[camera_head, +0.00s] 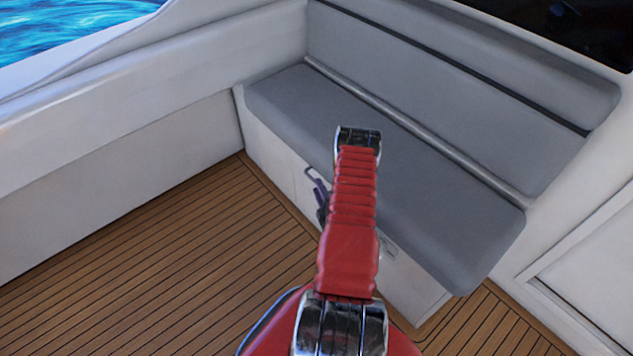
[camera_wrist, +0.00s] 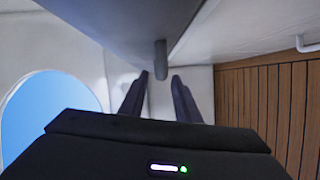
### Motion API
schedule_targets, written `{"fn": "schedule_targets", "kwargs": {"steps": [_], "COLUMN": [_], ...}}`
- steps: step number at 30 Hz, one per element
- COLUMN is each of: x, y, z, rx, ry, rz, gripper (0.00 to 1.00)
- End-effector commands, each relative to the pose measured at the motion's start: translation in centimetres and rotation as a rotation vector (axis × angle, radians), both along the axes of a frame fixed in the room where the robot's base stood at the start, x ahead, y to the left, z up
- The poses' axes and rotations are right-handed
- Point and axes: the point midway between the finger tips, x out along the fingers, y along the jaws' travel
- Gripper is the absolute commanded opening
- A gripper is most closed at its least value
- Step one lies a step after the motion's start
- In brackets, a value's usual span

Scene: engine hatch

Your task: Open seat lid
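The seat lid is the long grey cushion (camera_head: 420,200) on the white bench; it lies flat and closed in the head view. Its grey side (camera_wrist: 105,22) fills the top of the wrist view. A short grey peg (camera_wrist: 160,60) shows by its edge, in line with the gap between my fingers; I cannot tell whether it is between them or beyond. My gripper (camera_wrist: 161,82) is open, with two dark fingers apart and nothing held. In the head view my gripper (camera_head: 319,190) is at the bench front, just below the cushion edge, partly hidden by my red arm.
The white bench front (camera_head: 265,150) drops to the wooden floor (camera_head: 150,240). A white handle (camera_wrist: 307,44) stands out from a white panel in the wrist view. The grey backrest (camera_head: 450,80) rises behind the cushion. The floor at left is clear.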

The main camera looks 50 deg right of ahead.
Motion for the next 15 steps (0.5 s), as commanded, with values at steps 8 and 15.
{"fn": "schedule_targets", "kwargs": {"steps": [8, 15], "x": [2.9, 3.5], "y": [-1.9, -2.3], "z": [-0.3, -0.4], "rx": [-0.001, 0.001], "ry": [-0.001, 0.000], "rz": [0.001, 0.000], "gripper": [0.29, 0.29]}}
